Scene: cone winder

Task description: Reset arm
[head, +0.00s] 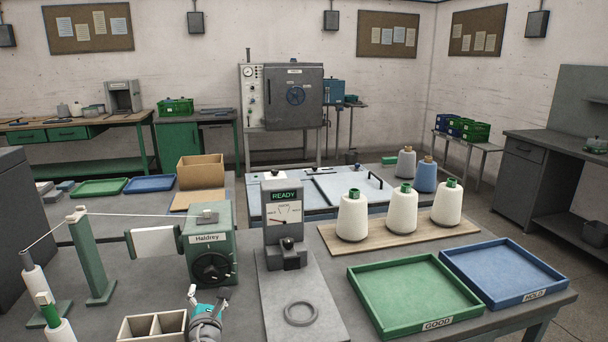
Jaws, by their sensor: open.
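My gripper (207,297) shows small at the bottom of the head view, in front of the green cone winder (222,243) marked Haldrey. It is open and nothing shows between its fingers. Part of my arm (206,326) shows below it. The winder has a black dial on its front and a pale cone (155,242) on its left side. A thread runs from the green post (92,262) towards the winder.
A tester (283,222) reading READY stands right of my gripper, with a grey ring (300,313) before it. White cones stand on a board (405,236). Empty GOOD (439,323) and HOLD (534,293) trays lie at right. A divided box (134,327) is at left.

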